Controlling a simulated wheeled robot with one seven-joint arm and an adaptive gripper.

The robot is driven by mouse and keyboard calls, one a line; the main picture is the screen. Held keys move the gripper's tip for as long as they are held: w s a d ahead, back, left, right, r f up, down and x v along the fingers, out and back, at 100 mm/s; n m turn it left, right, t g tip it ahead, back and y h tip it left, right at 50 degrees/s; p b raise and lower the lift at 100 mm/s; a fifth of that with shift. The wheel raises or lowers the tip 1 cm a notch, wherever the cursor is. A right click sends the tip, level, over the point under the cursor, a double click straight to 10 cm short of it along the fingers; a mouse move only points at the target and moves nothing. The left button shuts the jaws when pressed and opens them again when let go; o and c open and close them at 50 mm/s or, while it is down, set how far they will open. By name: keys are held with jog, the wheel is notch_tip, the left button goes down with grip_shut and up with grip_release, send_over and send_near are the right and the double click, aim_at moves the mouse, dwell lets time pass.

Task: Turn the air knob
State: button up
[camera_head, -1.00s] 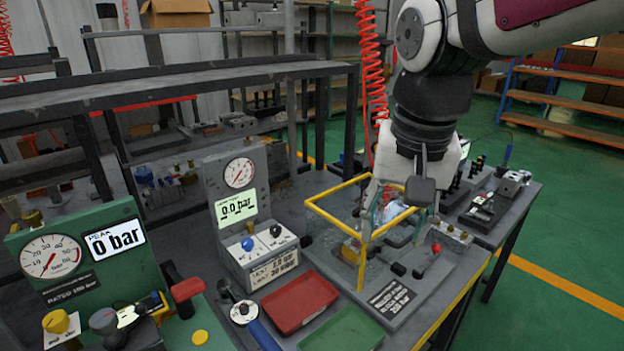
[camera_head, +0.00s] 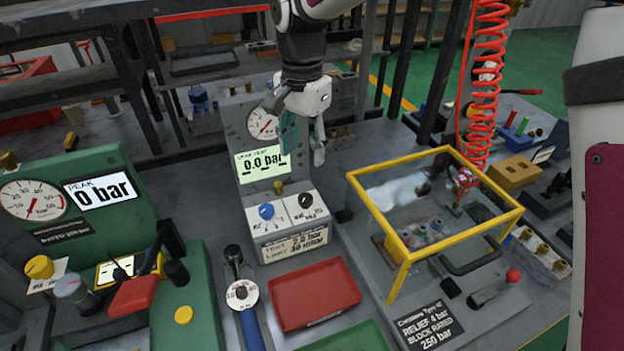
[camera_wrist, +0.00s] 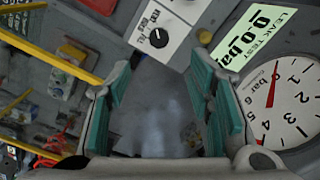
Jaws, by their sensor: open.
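The grey leak test box (camera_head: 231,150) stands left of centre in the head view, with a blue knob (camera_head: 266,211) and a black knob (camera_head: 305,201) on its sloped white front panel. Their small labels are too unclear to tell which is the air knob. In the wrist view the black knob (camera_wrist: 159,38) shows at the top, beyond the fingertips; I cannot make out the blue knob there. My gripper (camera_head: 304,148) is above the knob panel, in front of the box's gauge and display. Its teal-padded fingers (camera_wrist: 168,95) are apart and empty, touching neither knob.
The box's display (camera_head: 262,164) reads 0.0 bar. A yellow-framed clear guard (camera_head: 407,254) stands to the right. A red tray (camera_head: 314,294) lies in front. A green pump unit (camera_head: 98,236) is at left. A coiled red hose (camera_head: 484,85) hangs at right.

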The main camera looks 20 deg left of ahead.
aim_at(306, 197)
notch_tip(306, 197, down, 12)
jog(key=shift+d+f, duration=0.1)
jog(key=shift+f, duration=0.05)
dwell(0.4)
grip_shut()
